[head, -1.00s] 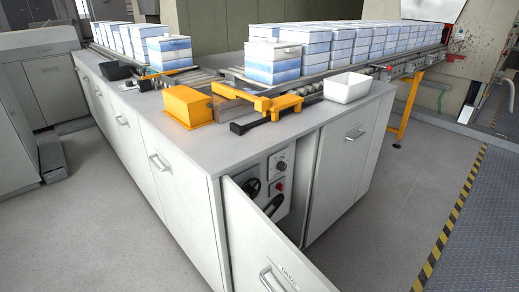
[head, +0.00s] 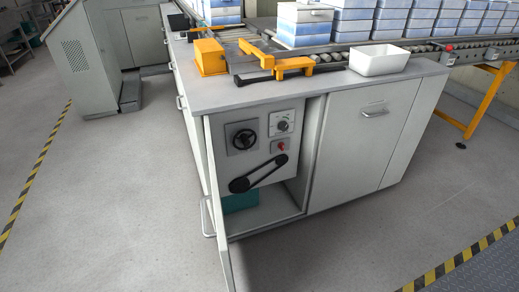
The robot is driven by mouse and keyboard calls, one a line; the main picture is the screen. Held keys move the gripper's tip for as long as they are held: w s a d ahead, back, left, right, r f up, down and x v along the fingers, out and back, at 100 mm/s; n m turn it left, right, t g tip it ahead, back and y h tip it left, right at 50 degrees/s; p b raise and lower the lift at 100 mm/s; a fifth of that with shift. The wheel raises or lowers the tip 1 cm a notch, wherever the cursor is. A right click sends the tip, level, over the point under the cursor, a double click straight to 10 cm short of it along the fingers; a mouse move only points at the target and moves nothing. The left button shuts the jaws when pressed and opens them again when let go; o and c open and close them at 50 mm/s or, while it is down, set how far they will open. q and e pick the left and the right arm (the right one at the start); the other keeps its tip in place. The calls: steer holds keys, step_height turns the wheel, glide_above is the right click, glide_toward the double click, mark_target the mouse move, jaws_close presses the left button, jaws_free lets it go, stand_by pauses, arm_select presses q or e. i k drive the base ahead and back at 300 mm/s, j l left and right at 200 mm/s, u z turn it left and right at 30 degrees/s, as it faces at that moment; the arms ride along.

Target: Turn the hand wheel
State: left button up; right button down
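The hand wheel (head: 244,139) is small, black and round. It sits on a grey control panel (head: 262,162) inside an open cabinet, below the worktop's front edge. The cabinet door (head: 217,205) stands open, seen nearly edge-on at the left of the opening. To the right of the wheel are a dial (head: 283,122) and a red button (head: 279,146). A black belt or arm-shaped part (head: 258,174) lies slantwise below them. Neither of my grippers shows in the head view.
The worktop (head: 300,94) carries a white bin (head: 377,60) and a yellow block (head: 208,57). Blue-and-white boxes (head: 304,24) stand on rollers behind. A closed cabinet door (head: 349,155) is right of the opening. Open floor (head: 335,250) lies in front.

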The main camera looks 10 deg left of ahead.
mark_target(245, 139)
steer(key=i+l+u, duration=0.2)
steer(key=i+l, duration=0.2)
steer(key=l, duration=0.25)
steer(key=i+l+u, duration=0.1)
steer(key=l, duration=0.2)
steer(key=i+l+u, duration=0.15)
steer(key=i+l, duration=0.1)
steer(key=l, duration=0.1)
